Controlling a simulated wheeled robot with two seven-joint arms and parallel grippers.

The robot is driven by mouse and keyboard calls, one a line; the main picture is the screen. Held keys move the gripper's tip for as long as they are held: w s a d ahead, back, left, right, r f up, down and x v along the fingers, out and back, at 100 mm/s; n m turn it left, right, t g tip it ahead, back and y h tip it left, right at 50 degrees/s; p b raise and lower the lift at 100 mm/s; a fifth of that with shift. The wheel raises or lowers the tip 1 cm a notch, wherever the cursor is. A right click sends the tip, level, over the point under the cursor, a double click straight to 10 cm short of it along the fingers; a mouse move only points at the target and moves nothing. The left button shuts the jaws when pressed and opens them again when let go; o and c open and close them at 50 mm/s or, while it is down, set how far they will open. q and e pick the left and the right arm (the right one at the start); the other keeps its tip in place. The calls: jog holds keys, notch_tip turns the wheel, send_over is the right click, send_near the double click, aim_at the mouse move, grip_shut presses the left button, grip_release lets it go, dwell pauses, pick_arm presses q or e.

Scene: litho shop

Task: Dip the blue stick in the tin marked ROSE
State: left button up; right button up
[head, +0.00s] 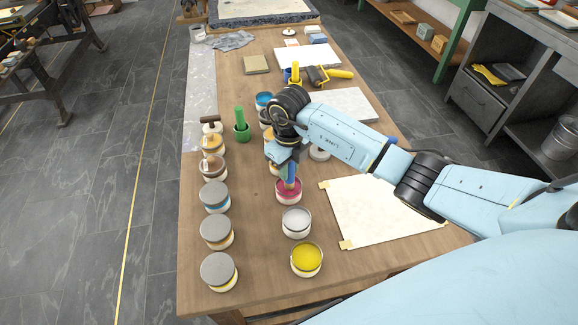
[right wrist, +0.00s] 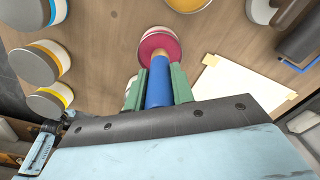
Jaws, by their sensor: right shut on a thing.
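My right gripper (head: 289,168) is shut on the blue stick (head: 291,174) and holds it over the tin of pink-red paint (head: 289,196). In the right wrist view, the blue stick (right wrist: 159,86) stands between the green finger pads of the gripper (right wrist: 160,76). Its tan tip overlaps the open mouth of the pink-red tin (right wrist: 147,40). I cannot tell whether the tip touches the paint. No ROSE lettering is legible.
An open grey-white tin (head: 296,222) and an open yellow tin (head: 306,260) stand in front of the pink-red one. Several lidded tins (head: 217,231) line the left. A taped pale sheet (head: 375,212) lies to the right.

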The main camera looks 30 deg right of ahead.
jog(key=shift+f+b, duration=0.35)
jog(key=shift+f, duration=0.15)
dwell(0.7)
jog(key=shift+f, duration=0.1)
dwell(0.9)
jog(key=shift+r+p, duration=2.85)
jog(key=shift+r, duration=0.7)
